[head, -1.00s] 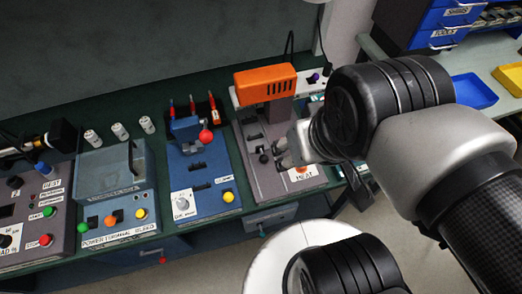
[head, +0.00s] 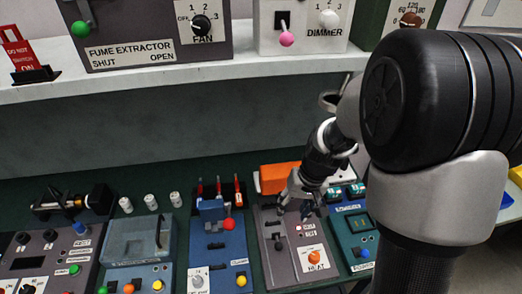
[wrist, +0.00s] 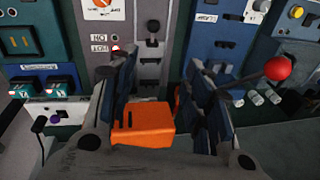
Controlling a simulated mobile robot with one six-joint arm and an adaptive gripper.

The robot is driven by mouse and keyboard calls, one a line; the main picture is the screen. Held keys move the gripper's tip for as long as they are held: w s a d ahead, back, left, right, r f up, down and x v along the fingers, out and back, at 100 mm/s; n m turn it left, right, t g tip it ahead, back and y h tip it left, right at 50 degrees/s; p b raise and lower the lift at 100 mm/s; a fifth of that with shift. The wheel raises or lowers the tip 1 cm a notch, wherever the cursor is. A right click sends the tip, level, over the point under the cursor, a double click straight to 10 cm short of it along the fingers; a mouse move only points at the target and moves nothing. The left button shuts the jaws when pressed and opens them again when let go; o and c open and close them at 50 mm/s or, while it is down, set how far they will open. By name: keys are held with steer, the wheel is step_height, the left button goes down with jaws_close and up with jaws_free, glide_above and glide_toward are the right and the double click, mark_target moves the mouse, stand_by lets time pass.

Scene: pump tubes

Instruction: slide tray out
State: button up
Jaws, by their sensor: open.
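No part that I can surely call the tray shows in either view. My gripper (head: 306,206) is open above the grey-brown HEAT panel (head: 284,262), just in front of the orange box (head: 279,177). In the wrist view, my gripper (wrist: 163,75) has its two dark fingers spread, with the same panel (wrist: 150,66) beyond them. The orange box (wrist: 143,122) shows between the fingers' lower parts. I see nothing gripped. A black-knobbed lever (wrist: 153,27) stands on that panel. My fingers hide part of the panel.
Left of the panel is a blue unit with a red ball knob (head: 229,225), also in the wrist view (wrist: 278,68). A teal panel (head: 354,232) is close on the right. A white shelf (head: 150,84) with switch boxes runs above the bench.

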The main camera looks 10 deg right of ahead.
steer(key=p, duration=0.1)
glide_toward(280, 244)
steer(key=shift+m+g, duration=0.3)
steer(key=shift+g, duration=0.1)
steer(key=f+b, duration=0.1)
steer(key=f, duration=0.2)
steer(key=a+f+b, duration=0.1)
steer(key=f+b, duration=0.1)
steer(key=f, duration=0.1)
steer(key=w+f+b, duration=0.1)
steer(key=f, duration=0.2)
steer(key=shift+a+f, duration=0.3)
steer(key=shift+a, duration=0.05)
steer(key=shift+c, duration=0.5)
jaws_close()
